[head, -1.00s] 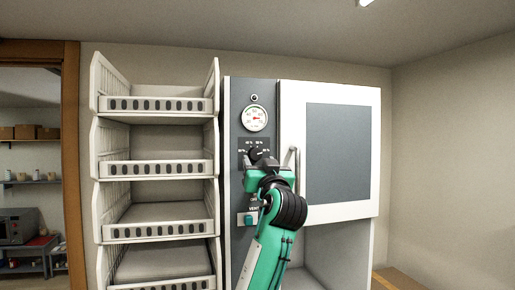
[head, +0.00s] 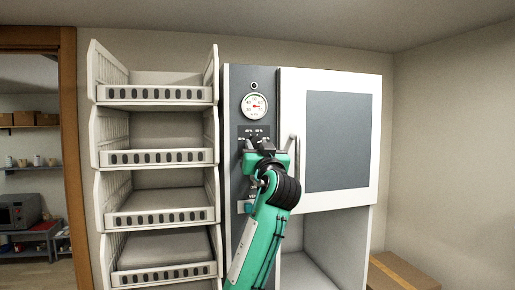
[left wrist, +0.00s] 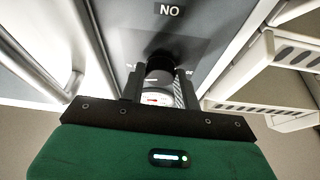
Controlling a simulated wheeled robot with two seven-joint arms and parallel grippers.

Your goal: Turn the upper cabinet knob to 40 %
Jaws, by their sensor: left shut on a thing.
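The upper cabinet knob is a dark round knob on the grey control panel (head: 237,90), below the dial gauge (head: 255,106). In the head view my left gripper (head: 262,146) is in front of it and mostly hides it. In the left wrist view the knob (left wrist: 159,82) sits between the two dark fingers of my left gripper (left wrist: 160,92), which are shut on it. My right gripper is not in view.
A white cabinet door (head: 375,150) with a grey pane and a vertical handle (head: 293,150) is close to the right of my gripper. White rack shelves (head: 155,158) stand to the left. A teal switch (head: 249,207) sits lower on the panel, beside my arm.

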